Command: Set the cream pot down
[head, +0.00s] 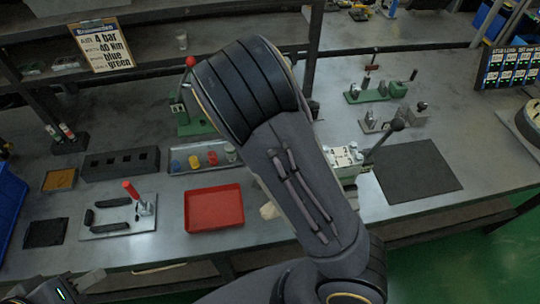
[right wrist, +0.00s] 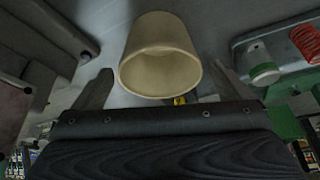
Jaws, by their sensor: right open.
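The cream pot (right wrist: 158,60) shows in the right wrist view, its round rim toward the camera. In the head view only a small cream patch (head: 268,210) shows beside my right arm, right of the red tray; the rest is hidden. My right gripper (right wrist: 161,72) is open, with one finger on each side of the pot and visible gaps beside it. Whether the pot's base rests on the bench is hidden. My left gripper (head: 68,289) is at the lower left of the head view, cut by the edge; its jaws are unclear.
The red tray (head: 214,209) lies on the bench left of the pot. A fixture with a red handle (head: 131,189), a black block with holes (head: 121,163) and a tray of coloured parts (head: 180,166) stand further left. A dark mat (head: 418,172) lies clear at right.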

